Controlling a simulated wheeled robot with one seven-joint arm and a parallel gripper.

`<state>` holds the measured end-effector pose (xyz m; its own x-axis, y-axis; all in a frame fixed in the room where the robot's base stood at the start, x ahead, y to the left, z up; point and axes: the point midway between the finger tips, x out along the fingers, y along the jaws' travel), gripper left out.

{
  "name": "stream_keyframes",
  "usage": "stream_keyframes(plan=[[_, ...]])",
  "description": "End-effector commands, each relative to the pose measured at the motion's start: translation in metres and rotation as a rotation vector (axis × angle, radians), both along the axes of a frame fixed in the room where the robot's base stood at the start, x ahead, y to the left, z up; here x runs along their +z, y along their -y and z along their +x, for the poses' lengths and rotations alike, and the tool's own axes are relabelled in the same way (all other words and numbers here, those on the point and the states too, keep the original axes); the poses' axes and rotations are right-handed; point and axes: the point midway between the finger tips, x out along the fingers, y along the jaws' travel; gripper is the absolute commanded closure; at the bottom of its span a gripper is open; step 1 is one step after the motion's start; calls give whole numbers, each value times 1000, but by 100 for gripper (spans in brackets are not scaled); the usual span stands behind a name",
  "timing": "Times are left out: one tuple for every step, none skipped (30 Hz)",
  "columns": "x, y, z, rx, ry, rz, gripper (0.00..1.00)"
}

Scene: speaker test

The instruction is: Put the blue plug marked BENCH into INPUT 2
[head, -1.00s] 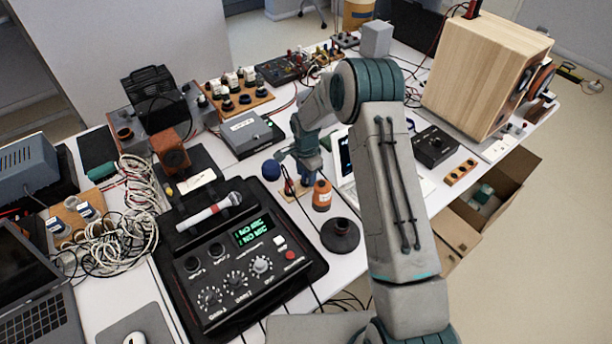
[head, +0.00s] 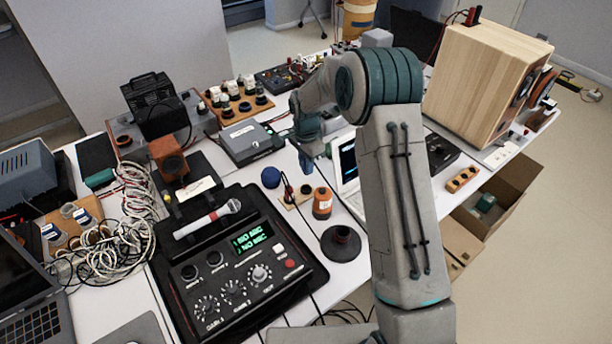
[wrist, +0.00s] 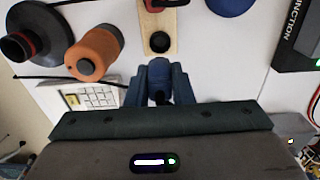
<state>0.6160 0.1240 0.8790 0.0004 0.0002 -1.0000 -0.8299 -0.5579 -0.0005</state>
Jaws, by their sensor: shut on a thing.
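My gripper (head: 304,150) is shut on a blue plug (wrist: 158,74), held between the two fingers in the wrist view. In the head view it hangs above the wooden holder (head: 298,200), with the plug apart from it. The holder has a dark round seat (wrist: 159,42) and a red plug (wrist: 166,3). The plug's BENCH marking cannot be read. The black mixer (head: 238,290) has two dark round sockets, a left one (head: 189,272) and a right one (head: 215,258). Both look empty; their labels are too small to read surely.
An orange bottle-like object (head: 322,205), a black cone-shaped object (head: 341,242) and a blue ball (head: 271,177) stand near the holder. A microphone (head: 208,218) lies behind the sockets. Tangled white cables (head: 115,215) lie left.

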Motion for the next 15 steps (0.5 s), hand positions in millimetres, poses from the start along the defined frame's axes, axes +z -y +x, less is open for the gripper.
stream_keyframes(plan=[[7,-1,0,1,3,-1,100],[10,-2,0,3,3,-1,100],[14,-5,-2,9,2,-1,100],[17,-9,-4,15,1,-1,100],[19,-13,-6,22,0,-1,100],[21,-21,-11,35,0,-1,100],[23,-29,-15,47,0,-1,100],[25,-37,-20,61,-1,-2,100],[26,-49,-27,82,-1,-3,100],[28,-59,-34,99,-1,-4,100],[29,-70,-41,117,0,-5,100],[31,-84,-52,142,0,-6,100],[32,-95,-60,161,-1,-6,100],[34,-105,-68,179,0,-6,100],[35,-117,-80,204,-1,-8,100]])
